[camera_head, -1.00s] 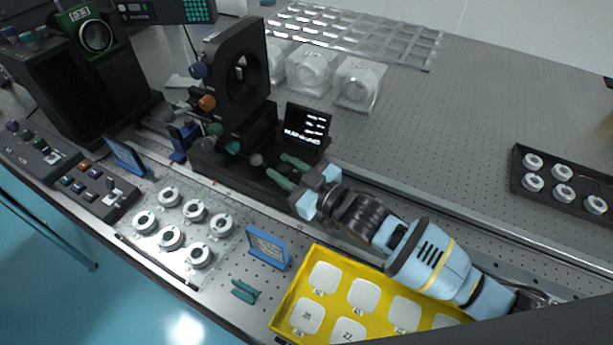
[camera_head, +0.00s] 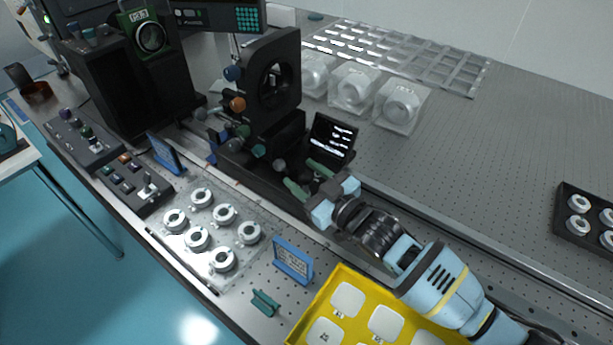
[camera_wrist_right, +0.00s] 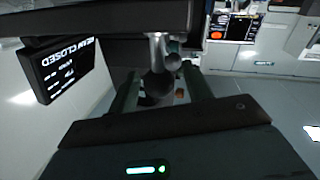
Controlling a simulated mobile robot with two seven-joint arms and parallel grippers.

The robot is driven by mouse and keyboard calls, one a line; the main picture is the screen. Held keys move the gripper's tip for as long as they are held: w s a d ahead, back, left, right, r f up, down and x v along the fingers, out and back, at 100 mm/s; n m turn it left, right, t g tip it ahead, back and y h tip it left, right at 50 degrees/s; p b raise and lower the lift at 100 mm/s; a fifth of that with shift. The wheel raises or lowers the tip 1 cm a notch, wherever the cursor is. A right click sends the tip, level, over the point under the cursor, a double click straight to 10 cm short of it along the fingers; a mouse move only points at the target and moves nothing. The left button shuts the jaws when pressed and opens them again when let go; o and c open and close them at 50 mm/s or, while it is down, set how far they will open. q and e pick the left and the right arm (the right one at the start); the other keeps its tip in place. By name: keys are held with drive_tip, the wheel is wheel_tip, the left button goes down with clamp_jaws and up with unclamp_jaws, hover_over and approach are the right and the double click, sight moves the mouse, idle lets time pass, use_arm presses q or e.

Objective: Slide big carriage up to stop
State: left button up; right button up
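The big carriage (camera_head: 272,82) is a tall black block with a large round opening and coloured knobs, standing upright on the rail (camera_head: 377,190). My right gripper (camera_head: 308,178) is at the right side of its base, with two green fingers pointing toward it. In the right wrist view the fingers of the right gripper (camera_wrist_right: 161,92) are apart, with a silver post and dark round knob (camera_wrist_right: 160,85) between or just beyond them. Contact cannot be told. A blue upright piece (camera_head: 214,146) stands left of the carriage; I cannot tell whether it is the stop. My left gripper is out of view.
A small screen (camera_head: 332,137) stands behind the gripper, reading "BEAM CLOSED" in the wrist view. A yellow tray (camera_head: 318,308), a blue sign (camera_head: 293,260) and a plate of metal rings (camera_head: 183,238) lie in front. Clear cases (camera_head: 402,105) stand behind the rail.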

drive_tip(key=shift+s+d+f, duration=0.1)
drive_tip(key=shift+s+d, duration=0.25)
drive_tip(key=shift+d, duration=0.1)
drive_tip(key=v, duration=0.6)
drive_tip(key=shift+s+d, duration=0.25)
drive_tip(key=shift+s, duration=0.1)
drive_tip(key=shift+w, duration=0.1)
